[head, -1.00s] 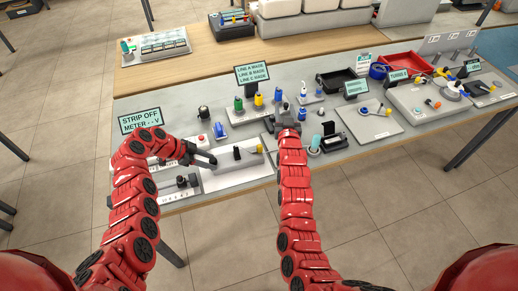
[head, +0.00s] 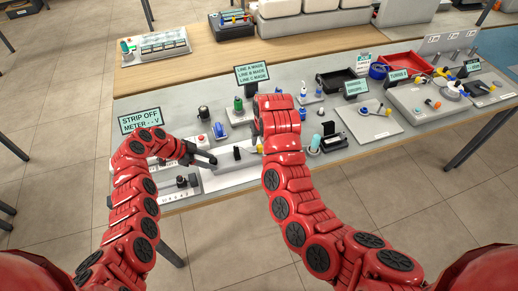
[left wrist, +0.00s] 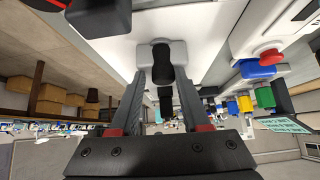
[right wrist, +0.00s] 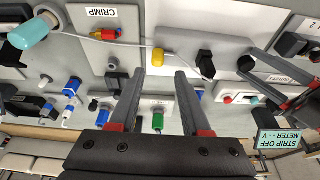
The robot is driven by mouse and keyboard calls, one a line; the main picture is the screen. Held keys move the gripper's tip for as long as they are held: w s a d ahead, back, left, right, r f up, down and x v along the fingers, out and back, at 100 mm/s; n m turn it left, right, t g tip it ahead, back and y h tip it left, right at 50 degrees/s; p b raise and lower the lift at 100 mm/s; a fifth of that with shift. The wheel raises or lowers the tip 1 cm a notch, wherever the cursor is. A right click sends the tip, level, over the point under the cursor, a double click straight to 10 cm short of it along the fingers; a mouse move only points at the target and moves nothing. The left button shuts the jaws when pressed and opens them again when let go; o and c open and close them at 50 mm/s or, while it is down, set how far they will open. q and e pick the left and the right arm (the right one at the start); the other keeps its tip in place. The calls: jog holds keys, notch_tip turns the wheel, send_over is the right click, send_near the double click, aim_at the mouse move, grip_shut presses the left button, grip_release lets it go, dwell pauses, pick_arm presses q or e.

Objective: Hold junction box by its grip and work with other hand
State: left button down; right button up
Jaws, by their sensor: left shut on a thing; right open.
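The junction box (head: 228,178) is a long pale box at the front of the bench. A black upright block (head: 238,153) and a yellow piece (head: 260,148) show at its right part. My left gripper (head: 212,160) is at its left part, shut on a dark grip (left wrist: 160,68) between its fingers. In the right wrist view, the black block (right wrist: 205,62) and yellow piece (right wrist: 158,57) lie ahead of my right gripper (right wrist: 160,75), which is open with nothing between its fingertips. In the head view my right arm partly hides that gripper.
A thin white cable (right wrist: 130,43) crosses the bench near the box. A "STRIP OFF" sign (head: 140,119) stands at left and a "LINE" sign (head: 252,74) behind. Green (head: 238,104) and blue parts, a black tray (head: 340,82) and a red tray (head: 405,64) are further back.

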aim_at(260, 148)
jog(key=shift+x, duration=3.35)
